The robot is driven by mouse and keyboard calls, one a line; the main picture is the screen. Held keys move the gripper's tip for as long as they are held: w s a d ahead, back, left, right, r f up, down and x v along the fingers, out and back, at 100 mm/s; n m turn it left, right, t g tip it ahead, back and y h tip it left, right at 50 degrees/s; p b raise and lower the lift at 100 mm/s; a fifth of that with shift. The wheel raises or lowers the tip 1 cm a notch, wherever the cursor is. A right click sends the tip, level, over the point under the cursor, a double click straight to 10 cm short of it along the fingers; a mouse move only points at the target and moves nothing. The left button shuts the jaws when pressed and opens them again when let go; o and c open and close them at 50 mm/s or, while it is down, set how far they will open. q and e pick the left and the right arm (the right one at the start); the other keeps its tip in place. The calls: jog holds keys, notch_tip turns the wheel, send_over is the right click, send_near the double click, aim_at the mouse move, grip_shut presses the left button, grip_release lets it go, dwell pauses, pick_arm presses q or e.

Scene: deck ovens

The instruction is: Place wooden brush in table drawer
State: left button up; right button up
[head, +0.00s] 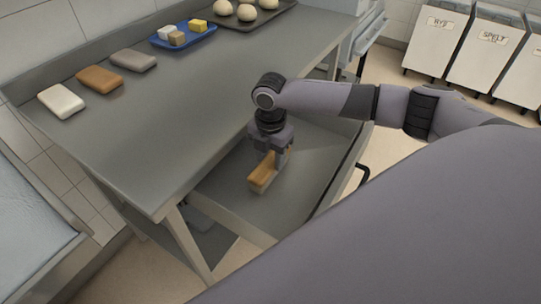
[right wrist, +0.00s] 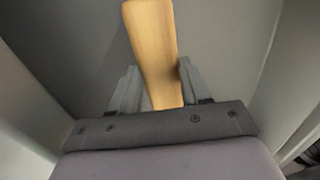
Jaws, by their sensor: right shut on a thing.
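The wooden brush (head: 264,175) has a light brown wooden body and is in my right gripper (head: 270,160), over the open table drawer (head: 312,185). In the right wrist view the brush (right wrist: 152,50) runs between the two fingers of the right gripper (right wrist: 157,88), which are shut on it. The drawer is pulled out from under the grey table and its grey floor shows around the brush. The brush is low inside the drawer; I cannot tell if it touches the floor. My left gripper is not in view.
The grey table (head: 170,110) holds several soap-like blocks (head: 100,78), a blue tray (head: 188,40) with small cubes, and a dark tray (head: 262,16) with dough balls. White bins (head: 485,50) stand at the back right. The table edge is close to my right wrist.

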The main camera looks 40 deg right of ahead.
aim_at(270, 161)
jog(key=o, duration=1)
jog(key=shift+f, duration=0.1)
notch_tip(270, 161, up, 12)
jog(key=shift+r, duration=0.15)
